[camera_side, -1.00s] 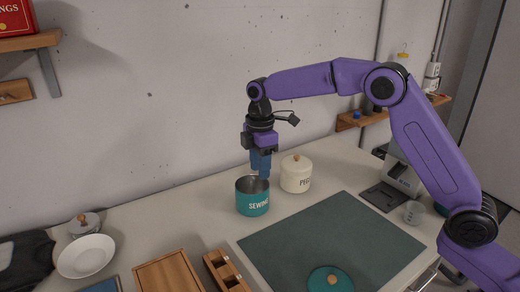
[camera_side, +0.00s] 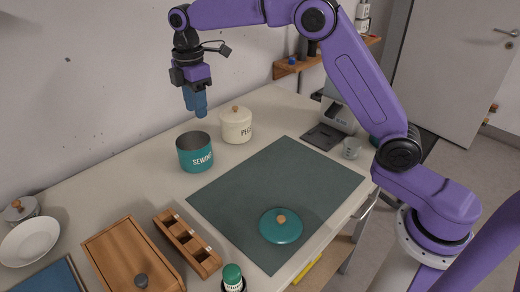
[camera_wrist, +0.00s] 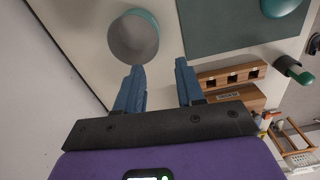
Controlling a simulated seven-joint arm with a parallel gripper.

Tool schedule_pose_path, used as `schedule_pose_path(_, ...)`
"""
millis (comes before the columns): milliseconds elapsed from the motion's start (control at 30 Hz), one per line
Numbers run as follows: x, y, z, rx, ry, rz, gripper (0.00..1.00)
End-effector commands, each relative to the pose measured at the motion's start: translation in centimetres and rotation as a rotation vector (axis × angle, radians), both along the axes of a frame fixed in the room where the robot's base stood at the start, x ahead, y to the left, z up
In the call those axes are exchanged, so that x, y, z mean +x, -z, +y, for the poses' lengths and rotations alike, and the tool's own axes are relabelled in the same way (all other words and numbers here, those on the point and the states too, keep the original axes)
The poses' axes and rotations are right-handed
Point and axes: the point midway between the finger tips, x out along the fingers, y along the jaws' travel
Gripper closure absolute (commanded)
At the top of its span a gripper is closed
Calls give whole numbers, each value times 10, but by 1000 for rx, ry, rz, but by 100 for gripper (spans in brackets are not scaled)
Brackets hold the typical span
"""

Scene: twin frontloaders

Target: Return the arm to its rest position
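My gripper (camera_side: 196,112) hangs in the air above the teal pot marked SEWING, fingers pointing down. In the wrist view its two blue fingers (camera_wrist: 159,82) stand apart with nothing between them, so it is open and empty. My purple arm reaches over the worktop from the right. The teal pot (camera_side: 195,153) stands upright without a lid, and its grey inside (camera_wrist: 133,38) looks empty in the wrist view. A teal lid with a wooden knob (camera_side: 281,226) lies on the dark green mat (camera_side: 255,180).
A lidded cream jar (camera_side: 236,126) stands right of the pot. A wooden box (camera_side: 130,255) and a slotted wooden rack (camera_side: 187,243) lie in front. A white bowl (camera_side: 30,241) is at left, a grey machine (camera_side: 338,115) at right. The wall runs behind my gripper.

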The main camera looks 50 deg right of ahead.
Motion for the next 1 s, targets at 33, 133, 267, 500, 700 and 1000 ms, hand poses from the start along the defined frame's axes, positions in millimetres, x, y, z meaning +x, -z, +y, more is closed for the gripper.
schedule_pose_path(33, -7, -2, 2, 1, 3, -1, 62)
schedule_pose_path(133, -30, -5, 7, 2, 25, -2, 62)
schedule_pose_path(267, -72, -9, 13, 5, 67, -5, 62)
schedule_pose_path(500, -159, -8, 6, 10, 151, -10, 62)
schedule_pose_path(700, -233, 1, -15, 17, 219, -12, 62)
schedule_pose_path(1000, -338, 26, -69, 27, 320, -11, 62)
